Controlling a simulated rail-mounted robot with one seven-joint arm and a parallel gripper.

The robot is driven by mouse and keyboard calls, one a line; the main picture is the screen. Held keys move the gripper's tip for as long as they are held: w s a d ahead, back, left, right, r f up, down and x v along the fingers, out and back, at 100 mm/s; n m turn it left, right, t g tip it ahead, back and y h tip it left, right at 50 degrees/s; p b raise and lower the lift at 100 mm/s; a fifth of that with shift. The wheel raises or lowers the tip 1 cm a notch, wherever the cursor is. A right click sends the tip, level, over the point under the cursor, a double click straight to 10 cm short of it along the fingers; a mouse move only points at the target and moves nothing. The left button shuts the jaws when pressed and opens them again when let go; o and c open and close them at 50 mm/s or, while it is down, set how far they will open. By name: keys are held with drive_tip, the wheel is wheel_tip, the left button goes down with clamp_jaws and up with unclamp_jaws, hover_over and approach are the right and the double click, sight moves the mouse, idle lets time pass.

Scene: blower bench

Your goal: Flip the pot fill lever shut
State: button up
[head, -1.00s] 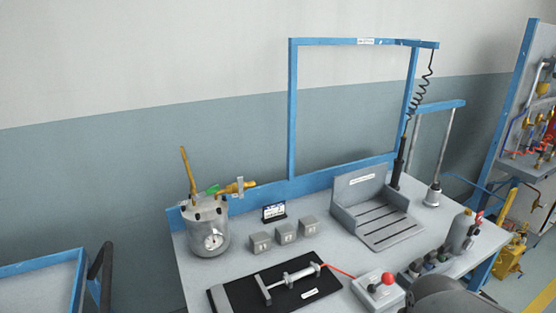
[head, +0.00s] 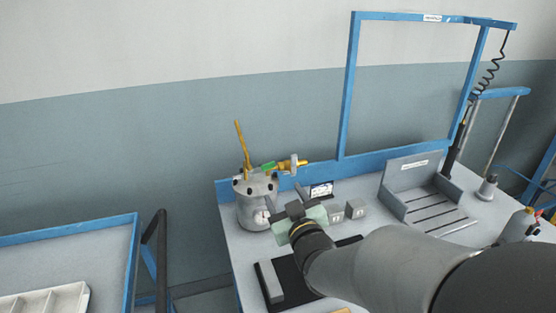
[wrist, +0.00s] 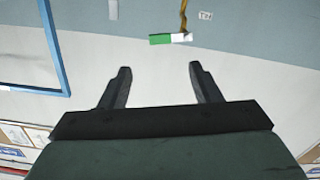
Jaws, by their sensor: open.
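The metal pot (head: 257,203) stands at the back left of the bench in the head view. A brass fitting (head: 290,165) sits on its top right, with a small green lever (head: 267,167) at its left end. My gripper (head: 287,204) is in front of and right of the pot, below the lever and apart from it. In the wrist view my gripper (wrist: 160,78) is open with nothing between its fingers. A green and white piece (wrist: 170,39) by a brass stem shows beyond the fingers; I cannot tell whether it is the lever. My arm hides part of the bench.
A brass rod (head: 241,143) stands up from the pot. Small grey blocks (head: 355,208) and a dark sign stand right of it. A slotted grey fixture (head: 425,195) is farther right. The blue frame (head: 349,90) rises behind the bench. The wall above the pot is clear.

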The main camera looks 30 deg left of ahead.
sight(269, 167)
drive_tip(key=p+x, duration=0.4)
drive_tip(key=x, duration=1.1)
drive_tip(key=shift+w+a, duration=0.3)
drive_tip(key=c, duration=1)
drive_tip(key=shift+f, duration=0.1)
